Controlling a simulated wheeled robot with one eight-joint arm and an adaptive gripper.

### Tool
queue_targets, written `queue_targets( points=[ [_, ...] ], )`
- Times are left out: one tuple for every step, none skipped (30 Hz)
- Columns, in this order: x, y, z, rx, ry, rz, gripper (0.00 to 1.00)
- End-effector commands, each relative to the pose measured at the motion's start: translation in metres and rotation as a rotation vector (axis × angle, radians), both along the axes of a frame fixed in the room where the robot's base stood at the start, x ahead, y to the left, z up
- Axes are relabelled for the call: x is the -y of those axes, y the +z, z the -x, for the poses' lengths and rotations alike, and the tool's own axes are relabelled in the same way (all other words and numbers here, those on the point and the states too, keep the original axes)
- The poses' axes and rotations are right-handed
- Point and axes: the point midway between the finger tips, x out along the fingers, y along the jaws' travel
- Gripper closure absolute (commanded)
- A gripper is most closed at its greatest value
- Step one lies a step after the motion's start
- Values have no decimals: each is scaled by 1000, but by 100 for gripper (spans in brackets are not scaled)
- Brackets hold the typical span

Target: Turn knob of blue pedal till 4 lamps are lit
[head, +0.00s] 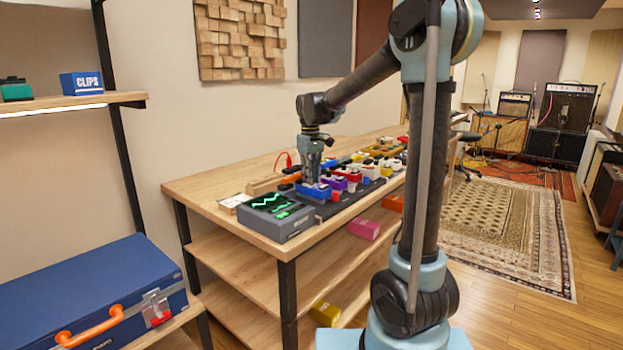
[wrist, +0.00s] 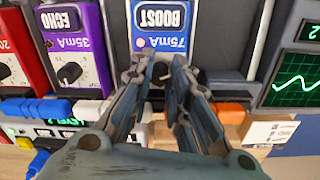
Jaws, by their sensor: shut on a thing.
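The blue pedal (wrist: 162,40), labelled BOOST and 75mA, is at the top middle of the wrist view, upside down there. In the head view the blue pedal (head: 313,190) sits on the bench near its left end. My gripper (wrist: 160,73) points down at it and is shut on its knob, which the fingers mostly hide. In the head view my gripper (head: 313,176) is directly over the pedal. I cannot tell how many lamps are lit.
A purple ECHO pedal (wrist: 76,50) stands close beside the blue one. A grey box with green traces (head: 275,218) is at the bench's near end, and its screen (wrist: 297,82) shows at right. More pedals line the bench (head: 230,190). A blue case (head: 90,290) is at left.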

Motion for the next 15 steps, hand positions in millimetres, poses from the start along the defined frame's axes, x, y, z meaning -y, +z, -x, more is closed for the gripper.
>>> queue_targets(
  points=[
    [0, 0, -1, 1, 0, 0, 100],
    [0, 0, -1, 1, 0, 0, 100],
    [0, 0, -1, 1, 0, 0, 77],
    [0, 0, -1, 1, 0, 0, 70],
    [0, 0, 0, 1, 1, 0, 63],
    [0, 0, 0, 1, 1, 0, 63],
    [0, 0, 0, 1, 1, 0, 63],
    [0, 0, 0, 1, 1, 0, 63],
    [0, 0, 0, 1, 1, -1, 63],
    [0, 0, 0, 1, 1, -1, 63],
    [0, 0, 0, 1, 1, -1, 63],
    [0, 0, 0, 1, 1, -1, 63],
    [0, 0, 0, 1, 1, -1, 63],
    [0, 0, 0, 1, 2, -1, 63],
    [0, 1, 0, 1, 2, -1, 63]
  ],
)
